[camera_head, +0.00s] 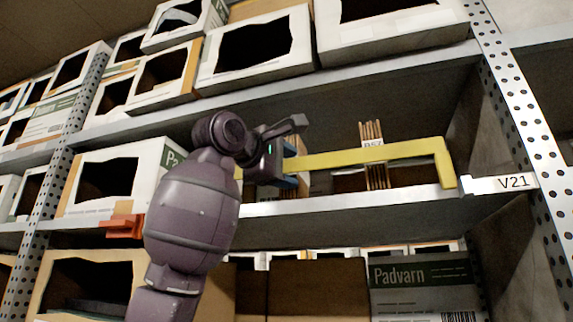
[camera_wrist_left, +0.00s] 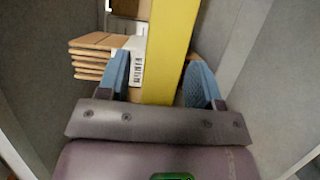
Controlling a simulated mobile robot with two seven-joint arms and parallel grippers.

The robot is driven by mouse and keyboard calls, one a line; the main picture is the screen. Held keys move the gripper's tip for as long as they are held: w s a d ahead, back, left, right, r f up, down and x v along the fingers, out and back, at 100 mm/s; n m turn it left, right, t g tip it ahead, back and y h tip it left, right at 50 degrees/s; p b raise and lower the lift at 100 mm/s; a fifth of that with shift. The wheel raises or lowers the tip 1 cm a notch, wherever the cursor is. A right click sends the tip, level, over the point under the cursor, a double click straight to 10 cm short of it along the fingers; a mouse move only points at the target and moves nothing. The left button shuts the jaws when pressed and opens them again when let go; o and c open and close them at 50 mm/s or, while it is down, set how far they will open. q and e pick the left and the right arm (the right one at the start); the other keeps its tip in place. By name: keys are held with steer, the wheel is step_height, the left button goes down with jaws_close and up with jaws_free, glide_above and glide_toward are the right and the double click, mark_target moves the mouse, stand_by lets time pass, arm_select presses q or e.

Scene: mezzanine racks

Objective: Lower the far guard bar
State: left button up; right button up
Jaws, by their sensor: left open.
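The yellow guard bar (camera_head: 375,156) runs roughly level across the front of the middle shelf. Its right end bends down to the shelf edge near the V21 label. Its left part goes behind my left gripper (camera_head: 285,158), so that end is hidden. In the left wrist view the yellow bar (camera_wrist_left: 169,50) passes between the two blue fingers of my left gripper (camera_wrist_left: 160,82). The fingers are apart, with visible space on both sides of the bar. My right gripper is not in view.
An orange bracket (camera_head: 124,226) sits on the shelf edge at left. A bundle of thin brown pieces (camera_head: 374,150) stands behind the bar. White open boxes (camera_head: 258,50) fill the upper shelf. A Padvarn box (camera_head: 425,285) is below. A perforated post (camera_head: 520,130) stands at right.

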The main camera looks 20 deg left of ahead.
arm_select(q)
steer(key=shift+c, duration=0.2)
jaws_close()
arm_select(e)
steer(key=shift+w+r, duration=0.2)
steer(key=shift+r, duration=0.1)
arm_select(q)
steer(key=shift+s, duration=0.1)
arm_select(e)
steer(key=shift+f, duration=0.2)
